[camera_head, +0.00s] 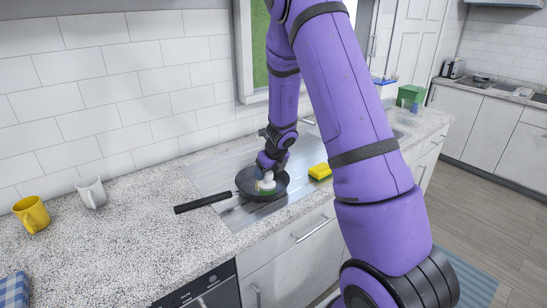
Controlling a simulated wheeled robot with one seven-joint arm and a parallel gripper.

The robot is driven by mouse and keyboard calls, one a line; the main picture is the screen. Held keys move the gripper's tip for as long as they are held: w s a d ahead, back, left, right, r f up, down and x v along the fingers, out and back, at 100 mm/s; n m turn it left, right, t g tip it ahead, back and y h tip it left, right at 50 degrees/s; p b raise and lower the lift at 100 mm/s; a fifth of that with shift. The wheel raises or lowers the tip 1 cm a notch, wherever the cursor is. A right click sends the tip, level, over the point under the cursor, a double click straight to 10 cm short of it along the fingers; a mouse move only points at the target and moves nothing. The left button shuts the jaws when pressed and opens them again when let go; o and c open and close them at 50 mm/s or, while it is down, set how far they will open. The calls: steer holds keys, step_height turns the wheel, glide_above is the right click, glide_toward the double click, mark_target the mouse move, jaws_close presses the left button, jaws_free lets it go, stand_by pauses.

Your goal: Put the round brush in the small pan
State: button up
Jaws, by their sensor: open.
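The small pan (245,181) is dark, with a long black handle (203,203) pointing left. It stands on the metal drainboard (237,215) beside the sink. The round brush (265,185), pale with a bit of green at its lower edge, is inside the pan's rim. My gripper (263,172) is right above the brush, reaching down over the pan. The fingers are small and partly hidden by the wrist, and I cannot tell whether they touch the brush.
A yellow mug (32,214) and a white mug (91,192) stand at the left on the speckled counter (140,230). A green box (410,96) stands at the far right end. The counter between mugs and pan is clear.

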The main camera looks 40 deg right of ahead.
steer(key=s+a+r+n+y, duration=0.1)
steer(key=s+a+r+n, duration=0.35)
steer(key=r, duration=0.35)
steer(key=s+a+r+n+y, duration=0.1)
steer(key=s+a+r+n, duration=0.2)
steer(key=s+r+n, duration=0.4)
steer(key=s+a+r+n+y, duration=0.15)
steer(key=a+r+n, duration=0.3)
steer(key=r, duration=0.45)
steer(key=s+a+r+n+h, duration=0.1)
steer(key=s+r+n+h, duration=0.1)
steer(key=s+n, duration=0.7)
steer(key=s+a+r+n+h, duration=0.1)
steer(key=s+r+n, duration=0.4)
steer(key=s+n, duration=0.5)
steer(key=shift+s+a+r+n+t+h, duration=0.15)
steer(key=shift+s+a+n+t+h, duration=0.2)
steer(key=shift+s+a, duration=0.3)
steer(key=shift+w, duration=0.1)
